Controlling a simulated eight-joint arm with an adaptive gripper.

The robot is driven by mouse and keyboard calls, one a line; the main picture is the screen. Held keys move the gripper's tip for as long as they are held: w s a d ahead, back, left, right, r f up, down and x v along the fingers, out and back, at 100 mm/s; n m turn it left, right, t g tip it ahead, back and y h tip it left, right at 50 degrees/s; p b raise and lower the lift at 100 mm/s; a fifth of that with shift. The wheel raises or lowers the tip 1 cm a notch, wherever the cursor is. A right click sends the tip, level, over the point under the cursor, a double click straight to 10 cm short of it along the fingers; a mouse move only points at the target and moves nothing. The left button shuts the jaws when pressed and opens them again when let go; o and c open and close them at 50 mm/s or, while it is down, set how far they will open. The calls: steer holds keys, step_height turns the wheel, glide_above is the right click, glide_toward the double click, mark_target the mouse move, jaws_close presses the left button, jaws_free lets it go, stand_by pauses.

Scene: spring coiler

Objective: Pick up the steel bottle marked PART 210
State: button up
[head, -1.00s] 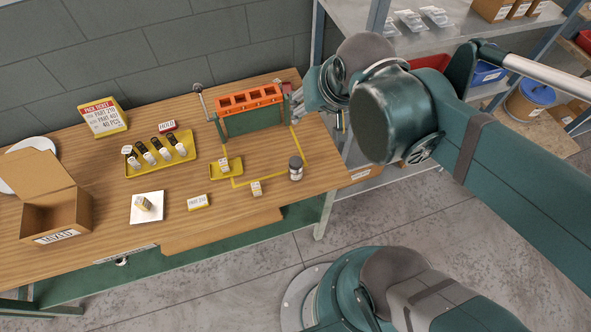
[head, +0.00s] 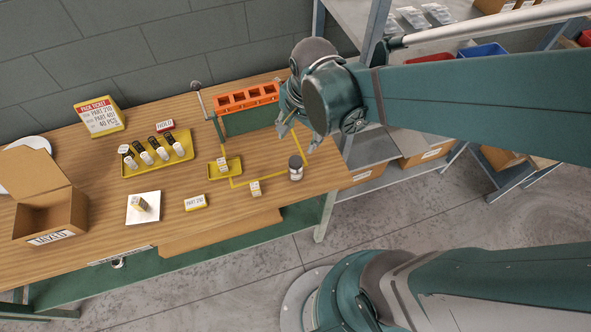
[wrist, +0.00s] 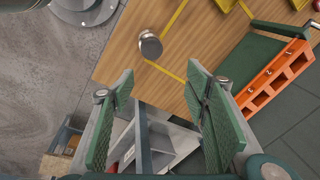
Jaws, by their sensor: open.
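A dark grey metal bottle (head: 296,172) with a pale label stands upright near the right end of the wooden table; its label is too small to read. In the wrist view the bottle (wrist: 150,46) shows from above as a round grey top, beyond the fingertips. A card reading PART 210 (head: 195,202) stands near the table's front edge, left of the bottle. My gripper (head: 298,138) is open and empty, just behind and above the bottle in the head view, apart from it. In the wrist view my gripper (wrist: 160,78) shows its green pads wide apart.
An orange slotted rack (head: 247,98) on a green stand is behind the bottle, left of my gripper. A small yellow tray (head: 233,171), a small labelled block (head: 255,188) and a yellow tray of several small bottles (head: 133,170) are left. Shelving stands right.

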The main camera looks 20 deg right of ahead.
mark_target(295, 160)
steer(key=f+m, duration=0.1)
steer(key=f, duration=0.1)
steer(key=f+m+g, duration=0.1)
steer(key=f, duration=0.1)
steer(key=a+f+m+b, duration=0.1)
steer(key=f, duration=0.1)
steer(key=shift+s+a+m+g, duration=0.1)
steer(key=shift+m+g, duration=0.2)
steer(key=shift+g, duration=0.1)
steer(key=shift+s+a+f+m, duration=0.1)
steer(key=shift+f+m, duration=0.2)
steer(key=shift+f, duration=0.1)
steer(key=shift+s+a+f+m, duration=0.1)
steer(key=shift+f+m, duration=0.2)
steer(key=shift+f, duration=0.1)
steer(key=shift+f, duration=0.1)
steer(key=shift+f+b, duration=0.35)
steer(key=shift+f, duration=0.85)
steer(key=shift+f, duration=0.1)
steer(key=shift+f+b, duration=0.55)
steer(key=shift+f, duration=1.95)
